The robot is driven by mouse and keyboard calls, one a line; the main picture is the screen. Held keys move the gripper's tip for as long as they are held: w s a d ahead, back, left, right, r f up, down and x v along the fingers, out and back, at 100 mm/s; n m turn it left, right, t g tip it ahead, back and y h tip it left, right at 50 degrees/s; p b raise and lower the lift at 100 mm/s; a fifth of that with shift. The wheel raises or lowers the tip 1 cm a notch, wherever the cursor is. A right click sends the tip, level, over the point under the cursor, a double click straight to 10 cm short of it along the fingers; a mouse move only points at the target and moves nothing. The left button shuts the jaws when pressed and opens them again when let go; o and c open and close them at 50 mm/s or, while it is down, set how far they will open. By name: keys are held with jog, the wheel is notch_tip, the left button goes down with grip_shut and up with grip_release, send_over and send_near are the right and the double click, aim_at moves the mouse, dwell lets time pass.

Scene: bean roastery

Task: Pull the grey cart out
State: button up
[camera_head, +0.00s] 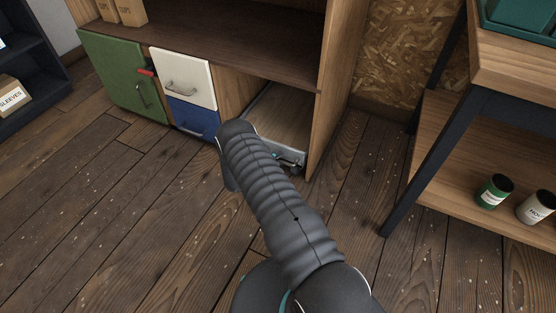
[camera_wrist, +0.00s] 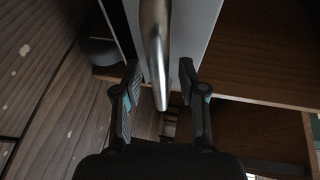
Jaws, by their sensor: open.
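The grey cart (camera_head: 259,101) sits low in the open bay at the right end of the wooden cabinet. My arm covers much of it in the head view. In the wrist view its grey front panel (camera_wrist: 197,35) shows with a round metal bar handle (camera_wrist: 157,45) standing off it. My gripper (camera_wrist: 160,78) is open, with one finger on each side of the handle. Gaps show between both fingers and the bar. In the head view the gripper is mostly hidden behind my arm.
A green door (camera_head: 118,72), a white drawer (camera_head: 182,77) and a blue drawer (camera_head: 193,117) are left of the bay. A table's dark leg (camera_head: 425,165) stands at right, with cans (camera_head: 494,191) on its lower shelf. Wooden floor (camera_head: 110,210) is clear in front.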

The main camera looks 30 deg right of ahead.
grip_shut()
dwell(0.3)
